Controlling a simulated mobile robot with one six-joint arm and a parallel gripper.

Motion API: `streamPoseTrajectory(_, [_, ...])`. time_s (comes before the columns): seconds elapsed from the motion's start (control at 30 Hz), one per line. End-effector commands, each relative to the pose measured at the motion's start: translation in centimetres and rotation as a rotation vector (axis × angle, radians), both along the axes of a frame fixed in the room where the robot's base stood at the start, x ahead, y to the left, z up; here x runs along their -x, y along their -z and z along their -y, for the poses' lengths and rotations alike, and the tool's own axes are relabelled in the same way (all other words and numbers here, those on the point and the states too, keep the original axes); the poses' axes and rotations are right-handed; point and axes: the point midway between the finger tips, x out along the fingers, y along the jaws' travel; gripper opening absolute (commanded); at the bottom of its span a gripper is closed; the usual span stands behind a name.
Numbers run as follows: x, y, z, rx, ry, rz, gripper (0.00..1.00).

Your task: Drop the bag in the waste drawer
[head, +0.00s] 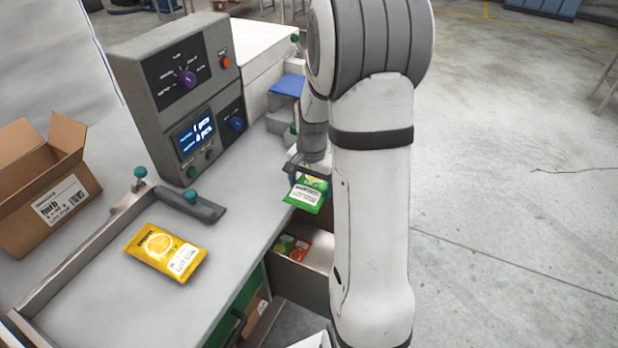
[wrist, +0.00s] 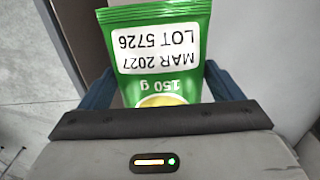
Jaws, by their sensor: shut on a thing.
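A green bag (head: 307,194) with a white label hangs from my gripper (head: 308,176), beside the counter edge and above an open drawer (head: 306,277). In the wrist view the green bag (wrist: 190,75) sits between the two blue fingers of my gripper (wrist: 160,88), its label reading "MAR 2027 LOT 5726". The drawer stands pulled out below the counter and holds a green packet (head: 284,244) and a red packet (head: 299,250). My arm hides the drawer's right part. I cannot read a mark on the drawer.
A yellow bag (head: 165,252) lies on the counter (head: 225,240). A grey control box (head: 175,95) with a lit screen stands behind it. An open carton (head: 42,190) sits at the left. A lower opening (head: 256,318) shows cardboard inside. The floor at the right is clear.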

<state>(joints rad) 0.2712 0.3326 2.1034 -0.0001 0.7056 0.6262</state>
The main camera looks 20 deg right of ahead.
Motion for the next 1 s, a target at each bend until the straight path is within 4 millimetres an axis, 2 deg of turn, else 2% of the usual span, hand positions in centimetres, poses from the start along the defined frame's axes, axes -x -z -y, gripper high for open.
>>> streamPoseTrajectory(0.4, [0.2, 4.9, 0.7, -0.001, 0.017, -0.001, 0.60])
streamPoseTrajectory(0.53, [0.2, 5.5, 0.7, 0.000, 0.018, 0.000, 0.60])
streamPoseTrajectory(0.77, [0.2, 5.4, 0.8, 0.000, 0.019, 0.000, 0.60])
streamPoseTrajectory(0.8, [0.2, 5.4, 0.8, 0.000, 0.019, 0.000, 0.87])
streamPoseTrajectory(1.0, [0.2, 5.4, 0.8, 0.000, 0.019, 0.000, 1.00])
